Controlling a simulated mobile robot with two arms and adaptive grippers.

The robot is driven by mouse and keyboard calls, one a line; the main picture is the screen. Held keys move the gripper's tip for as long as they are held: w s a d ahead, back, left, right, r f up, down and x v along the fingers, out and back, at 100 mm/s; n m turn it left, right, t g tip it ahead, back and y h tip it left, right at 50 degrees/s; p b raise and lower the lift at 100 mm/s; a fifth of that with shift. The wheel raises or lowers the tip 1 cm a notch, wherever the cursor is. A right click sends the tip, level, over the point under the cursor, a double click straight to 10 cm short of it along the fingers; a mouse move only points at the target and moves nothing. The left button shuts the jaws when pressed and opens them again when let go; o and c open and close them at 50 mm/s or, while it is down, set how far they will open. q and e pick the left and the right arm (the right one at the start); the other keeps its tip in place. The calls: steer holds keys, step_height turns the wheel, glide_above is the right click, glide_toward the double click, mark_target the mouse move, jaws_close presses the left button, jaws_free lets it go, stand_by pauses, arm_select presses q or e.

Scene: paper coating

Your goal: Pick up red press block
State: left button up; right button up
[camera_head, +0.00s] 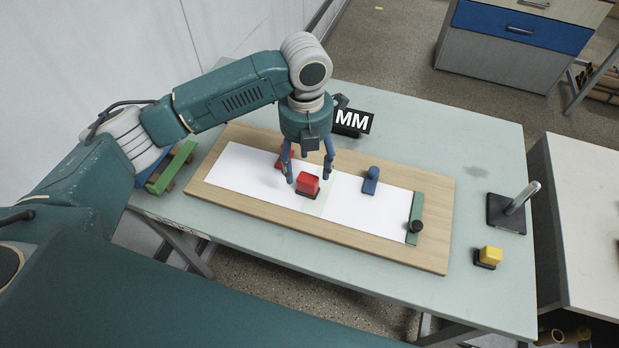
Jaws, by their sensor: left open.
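A red press block (307,184) with a dark underside stands on the white paper (250,170), beside a pale green strip. The paper lies on a wooden board (432,185) on the table. My left gripper (309,177) points down with its fingers apart over the red block, one finger on each side of it in the picture. I cannot tell whether the fingers touch it. A second red piece (284,157) shows partly behind the left finger. My right gripper is not in view.
A blue piece (371,181) stands on the paper to the right. A green bar with a black knob (415,226) lies at the paper's right end. A yellow block (489,256) and a metal post (521,198) stand on the table (480,140) at right. A black MM sign (352,121) stands behind.

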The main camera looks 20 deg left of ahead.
mark_target(307, 178)
arm_select(q)
steer(key=shift+s+f, duration=0.2)
steer(key=shift+f, duration=0.6)
steer(key=shift+f+p, duration=0.3)
steer(key=f, duration=0.1)
steer(key=f+p, duration=0.1)
steer(key=f, duration=0.1)
steer(key=f+p, duration=0.1)
steer(key=f, duration=0.1)
steer(key=shift+w, duration=0.3)
steer(key=shift+c, duration=1)
steer(key=shift+d, duration=0.1)
steer(key=c, duration=1.3)
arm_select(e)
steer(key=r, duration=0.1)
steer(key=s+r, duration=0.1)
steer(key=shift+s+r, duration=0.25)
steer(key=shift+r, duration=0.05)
